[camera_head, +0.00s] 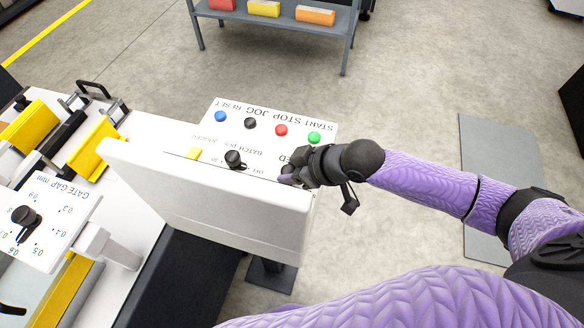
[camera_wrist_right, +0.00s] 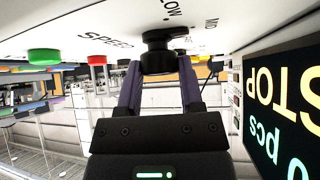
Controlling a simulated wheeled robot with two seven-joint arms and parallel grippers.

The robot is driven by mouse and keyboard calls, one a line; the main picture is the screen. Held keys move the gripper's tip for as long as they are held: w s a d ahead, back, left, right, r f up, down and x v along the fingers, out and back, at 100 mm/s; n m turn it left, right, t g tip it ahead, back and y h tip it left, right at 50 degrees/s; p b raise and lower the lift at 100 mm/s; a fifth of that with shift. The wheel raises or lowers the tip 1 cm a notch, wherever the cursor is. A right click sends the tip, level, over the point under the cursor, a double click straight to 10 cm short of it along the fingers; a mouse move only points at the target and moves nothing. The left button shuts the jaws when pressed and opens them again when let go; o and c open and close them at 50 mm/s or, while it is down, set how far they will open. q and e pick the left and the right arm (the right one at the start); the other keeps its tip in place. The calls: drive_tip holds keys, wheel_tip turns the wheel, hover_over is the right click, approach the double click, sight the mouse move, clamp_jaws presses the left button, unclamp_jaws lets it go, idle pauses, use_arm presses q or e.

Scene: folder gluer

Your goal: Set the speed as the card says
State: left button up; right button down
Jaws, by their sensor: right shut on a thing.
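The white control panel (camera_head: 200,190) stands in the middle of the head view, its lettering upside down. My right gripper (camera_head: 288,179) reaches it from the right, at its right-hand part. In the right wrist view my right gripper (camera_wrist_right: 160,88) is shut on a black knob (camera_wrist_right: 158,45), one finger on each side. The word SPEED (camera_wrist_right: 105,40) is printed beside this knob, and LOW (camera_wrist_right: 172,10) close to it. The knob's pointer setting cannot be made out. No readable card shows. My left gripper is not in view.
Blue, black, red (camera_head: 281,130) and green (camera_head: 314,138) buttons sit along the panel's far edge. Another black knob (camera_head: 235,159) and a yellow piece (camera_head: 194,153) are left of my gripper. A display (camera_wrist_right: 285,110) reads STOP. A gate gap dial (camera_head: 25,216) is at left.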

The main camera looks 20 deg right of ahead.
drive_tip(key=n+g+b, duration=0.1)
drive_tip(key=n+b, duration=0.1)
drive_tip(key=n+g+y+b, duration=0.1)
drive_tip(key=b, duration=0.1)
drive_tip(key=n+g+y+b, duration=0.1)
drive_tip(key=n+b, duration=0.1)
drive_tip(key=b, duration=0.1)
drive_tip(key=shift+w+d+f+n+g, duration=0.1)
drive_tip(key=shift+w+f+n+g, duration=0.1)
drive_tip(key=shift+f+n+g, duration=0.1)
drive_tip(key=shift+r+n+g+y+b, duration=0.1)
drive_tip(key=shift+n+g+y+b, duration=0.2)
drive_tip(key=shift+n+g+b, duration=0.5)
drive_tip(key=shift+w+r+n+g+b, duration=0.1)
drive_tip(key=shift+n+g+b, duration=0.6)
drive_tip(key=shift+n, duration=0.5)
drive_tip(key=shift+n+g+b, duration=0.35)
drive_tip(key=shift+n+g, duration=0.45)
drive_tip(key=shift+n, duration=0.1)
drive_tip(key=shift+c, duration=1.2)
unclamp_jaws()
drive_tip(key=shift+r, duration=0.1)
drive_tip(key=v, duration=1)
drive_tip(key=shift+p, duration=0.4)
